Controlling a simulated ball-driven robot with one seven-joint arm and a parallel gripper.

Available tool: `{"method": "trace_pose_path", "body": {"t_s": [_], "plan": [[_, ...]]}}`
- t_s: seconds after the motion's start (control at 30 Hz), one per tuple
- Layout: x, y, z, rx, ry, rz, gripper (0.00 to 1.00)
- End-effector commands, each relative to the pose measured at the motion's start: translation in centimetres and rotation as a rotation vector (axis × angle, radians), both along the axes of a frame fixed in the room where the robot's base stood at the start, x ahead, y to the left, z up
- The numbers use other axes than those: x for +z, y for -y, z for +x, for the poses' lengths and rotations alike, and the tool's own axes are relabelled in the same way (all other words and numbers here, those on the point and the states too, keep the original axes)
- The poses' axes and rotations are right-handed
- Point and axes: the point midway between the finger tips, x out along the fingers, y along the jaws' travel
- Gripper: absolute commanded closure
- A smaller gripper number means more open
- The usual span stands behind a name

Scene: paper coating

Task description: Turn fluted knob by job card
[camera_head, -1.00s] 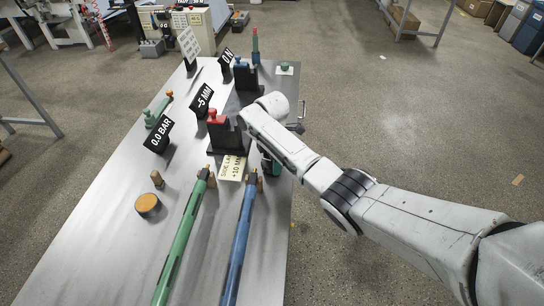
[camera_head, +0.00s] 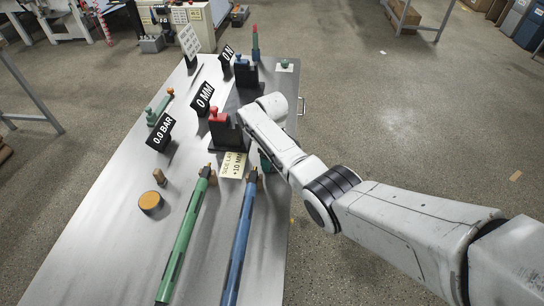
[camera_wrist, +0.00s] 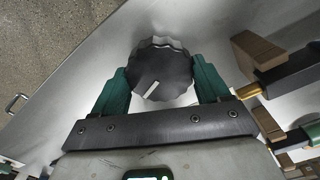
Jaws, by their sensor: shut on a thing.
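The fluted knob (camera_wrist: 160,70) is dark grey with a scalloped rim and a white pointer line. It fills the top middle of the wrist view, and its pointer aims down and left there. My gripper (camera_wrist: 160,85) is shut on it, one green finger on each side. In the head view my gripper (camera_head: 266,160) is at the table's right edge, and my arm hides the knob. The yellow job card (camera_head: 233,165) reads "SIDE LAY" and "+10 MM", partly covered. The black display (camera_head: 204,97) above it reads "0 MM".
A block with a red top (camera_head: 222,127) stands left of my arm. A green bar (camera_head: 186,240) and a blue bar (camera_head: 240,235) lie in front. Another display (camera_head: 162,132) reads "0.0 BAR". The table's (camera_head: 110,225) left front is mostly bare.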

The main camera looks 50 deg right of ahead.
Motion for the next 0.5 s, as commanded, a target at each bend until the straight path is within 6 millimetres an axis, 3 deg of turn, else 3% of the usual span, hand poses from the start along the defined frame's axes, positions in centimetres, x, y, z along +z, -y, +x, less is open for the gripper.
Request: {"method": "trace_pose_path", "body": {"t_s": [0.5], "plan": [[0.12,0.03,0.07,-0.32,0.001,-0.001,0.55]]}}
